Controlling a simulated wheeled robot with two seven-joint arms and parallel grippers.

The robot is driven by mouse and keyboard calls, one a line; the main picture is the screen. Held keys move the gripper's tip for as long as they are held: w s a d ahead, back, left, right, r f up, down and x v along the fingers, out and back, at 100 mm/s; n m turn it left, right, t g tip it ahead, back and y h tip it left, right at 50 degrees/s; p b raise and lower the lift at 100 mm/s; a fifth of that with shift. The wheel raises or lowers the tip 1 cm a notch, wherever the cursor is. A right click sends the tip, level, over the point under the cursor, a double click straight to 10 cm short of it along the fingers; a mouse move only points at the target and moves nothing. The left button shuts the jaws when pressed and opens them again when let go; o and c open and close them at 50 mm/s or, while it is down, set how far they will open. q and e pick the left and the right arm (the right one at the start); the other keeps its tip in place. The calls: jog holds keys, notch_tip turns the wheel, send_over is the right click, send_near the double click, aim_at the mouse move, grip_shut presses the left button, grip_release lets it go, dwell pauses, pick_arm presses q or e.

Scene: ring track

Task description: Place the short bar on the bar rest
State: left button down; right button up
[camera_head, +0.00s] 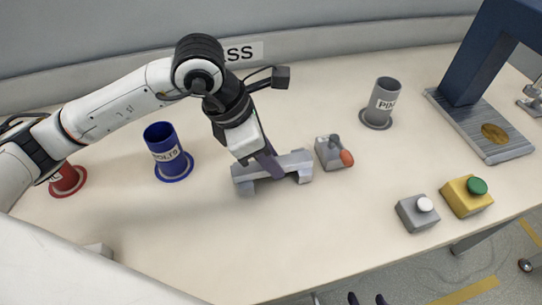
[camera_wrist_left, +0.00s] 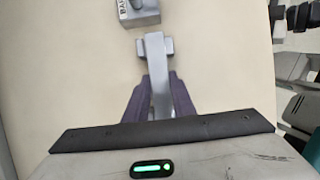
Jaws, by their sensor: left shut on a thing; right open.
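The short bar (camera_head: 292,158) is light grey and lies lengthwise along the grey bar rest (camera_head: 246,187). In the left wrist view the bar (camera_wrist_left: 157,70) runs between my fingers, and its far end lies over or in the rest's end block (camera_wrist_left: 169,47). I cannot tell whether bar and rest touch all along. My left gripper (camera_head: 270,168) points down at the middle of the bar and is shut on it; its dark fingers (camera_wrist_left: 159,100) lie on both sides. My right gripper (camera_head: 367,299) shows only dark fingertips at the bottom edge, apart and empty.
A grey lever box (camera_head: 329,153) with a red knob stands close right of the rest. A blue cup (camera_head: 162,140), red cup (camera_head: 64,180) and grey cup (camera_head: 384,95) stand around. Two button boxes (camera_head: 417,214) (camera_head: 464,198) and a blue press (camera_head: 468,75) are right. The front middle is clear.

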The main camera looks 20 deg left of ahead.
pick_arm(q)
jog(key=shift+f, duration=0.1)
jog(key=c, duration=1.5)
grip_release()
jog(key=shift+r, duration=0.4)
jog(key=v, duration=1.1)
jog(key=shift+s+a+r, duration=0.15)
jog(key=shift+a+r, duration=0.05)
